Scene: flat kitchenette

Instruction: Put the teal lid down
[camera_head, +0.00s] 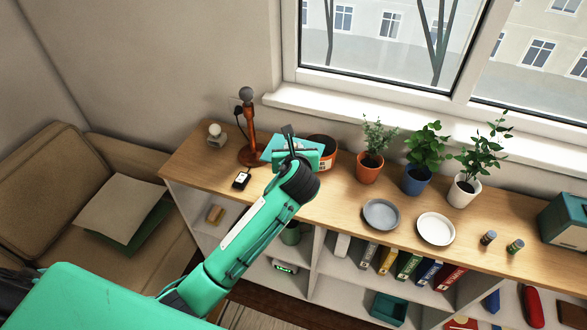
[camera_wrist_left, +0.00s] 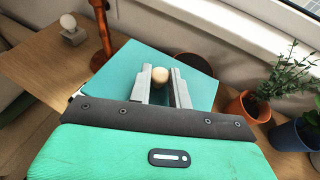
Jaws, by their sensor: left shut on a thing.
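The teal lid (camera_head: 273,151) is a flat square plate with a round cream knob, at the back left of the wooden shelf top. My left gripper (camera_head: 289,136) is over it. In the left wrist view the lid (camera_wrist_left: 120,66) lies beyond the fingers, and my left gripper (camera_wrist_left: 161,88) is shut on its knob (camera_wrist_left: 160,74). The lid looks roughly level. Whether it touches the top beneath is hidden. My right gripper is not in view.
A brown lamp (camera_head: 249,135) stands close left of the lid. A round orange-brown container (camera_head: 327,144) is close right, partly hidden by my gripper. Potted plants (camera_head: 370,165) stand along the window. A small black-framed item (camera_head: 241,180) lies at the front left. Two plates (camera_head: 436,229) lie to the right.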

